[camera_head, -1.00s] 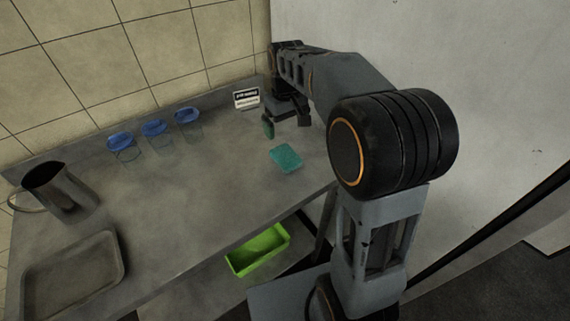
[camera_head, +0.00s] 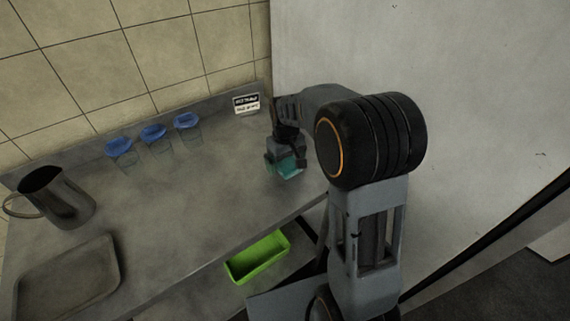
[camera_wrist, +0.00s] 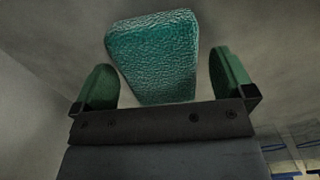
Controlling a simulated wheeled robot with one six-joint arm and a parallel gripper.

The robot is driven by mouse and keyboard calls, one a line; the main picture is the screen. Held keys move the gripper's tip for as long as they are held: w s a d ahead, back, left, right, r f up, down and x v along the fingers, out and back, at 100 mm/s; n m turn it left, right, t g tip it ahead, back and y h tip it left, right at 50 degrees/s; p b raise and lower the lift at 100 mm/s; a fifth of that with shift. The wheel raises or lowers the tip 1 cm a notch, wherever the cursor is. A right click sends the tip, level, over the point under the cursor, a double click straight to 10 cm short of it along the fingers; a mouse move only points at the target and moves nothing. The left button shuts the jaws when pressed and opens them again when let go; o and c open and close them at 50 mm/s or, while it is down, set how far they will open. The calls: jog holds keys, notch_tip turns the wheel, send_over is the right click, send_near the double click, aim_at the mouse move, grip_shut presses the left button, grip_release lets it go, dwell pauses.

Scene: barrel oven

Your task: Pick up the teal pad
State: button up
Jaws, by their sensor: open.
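The teal pad (camera_wrist: 155,52) lies on the grey counter and shows large in the wrist view, with a rough, leathery surface. In the head view the pad (camera_head: 288,168) is partly hidden by my gripper. My gripper (camera_wrist: 160,78) is open, with one green finger on each side of the pad and visible gaps between. In the head view my gripper (camera_head: 285,163) points down over the pad at the right end of the counter. I cannot tell whether the fingertips touch the counter.
Several blue-lidded clear containers (camera_head: 153,136) stand along the back of the counter (camera_head: 190,200). A small sign (camera_head: 246,103) is at the back right. A metal jug (camera_head: 58,198) and a grey tray (camera_head: 68,275) are left. A green bin (camera_head: 257,257) sits below the counter's front edge.

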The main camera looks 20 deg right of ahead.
jog(key=shift+f, duration=0.25)
jog(key=shift+c, duration=0.3)
jog(key=c, duration=0.9)
jog(key=shift+r, duration=0.5)
notch_tip(320, 180, up, 2)
jog(key=shift+r, duration=0.1)
jog(key=s+d+r, duration=0.8)
jog(key=s+r, duration=0.2)
jog(key=s, duration=0.1)
jog(key=shift+s, duration=0.2)
